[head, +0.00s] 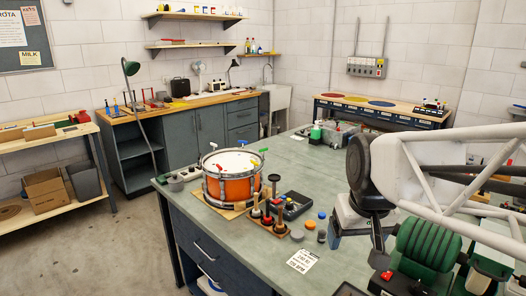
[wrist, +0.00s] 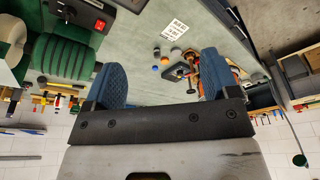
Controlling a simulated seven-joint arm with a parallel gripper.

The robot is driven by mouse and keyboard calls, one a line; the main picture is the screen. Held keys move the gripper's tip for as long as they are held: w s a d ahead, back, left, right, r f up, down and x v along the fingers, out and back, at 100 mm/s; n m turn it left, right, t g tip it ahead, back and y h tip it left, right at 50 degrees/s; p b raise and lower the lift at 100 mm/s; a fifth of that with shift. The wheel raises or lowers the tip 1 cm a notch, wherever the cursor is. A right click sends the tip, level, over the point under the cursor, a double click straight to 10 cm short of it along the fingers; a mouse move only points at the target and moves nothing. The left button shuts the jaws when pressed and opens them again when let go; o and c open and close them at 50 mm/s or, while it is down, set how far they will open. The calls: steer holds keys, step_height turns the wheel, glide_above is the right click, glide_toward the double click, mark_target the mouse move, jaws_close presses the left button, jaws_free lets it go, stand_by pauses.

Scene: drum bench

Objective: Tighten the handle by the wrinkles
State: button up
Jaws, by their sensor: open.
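The orange drum (head: 230,189) with a silver rim and white head (head: 232,163) stands on the bench in the head view. Wrinkles in the head are too small to make out. In the wrist view my gripper (wrist: 162,82) is open and empty, its blue fingers wide apart. There the drum (wrist: 221,78) is far off, upside down and partly hidden by the right finger.
A wooden stand with dark-topped tools (head: 267,215), a dark case (head: 293,205) and several coloured caps stand right of the drum. A white printed card (head: 302,260) lies at the front. A green roll (head: 425,243) is at the right. The bench behind the drum is mostly clear.

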steer(key=w+a+r+n, duration=0.1)
steer(key=w+r, duration=0.2)
steer(key=w, duration=0.7)
steer(key=w+a+r+n, duration=0.1)
steer(key=w+a+r, duration=0.15)
steer(key=w, duration=0.65)
steer(key=n+t+y, duration=0.1)
steer(key=n+y, duration=0.2)
steer(key=n, duration=0.2)
glide_above(264, 149)
steer(key=s+d, duration=0.2)
step_height(264, 149, down, 12)
steer(key=shift+a+r, duration=0.2)
steer(key=shift+a, duration=0.05)
steer(key=shift+w+f, duration=0.1)
steer(key=shift+x, duration=3.8)
steer(key=shift+d, duration=0.2)
steer(key=c, duration=0.9)
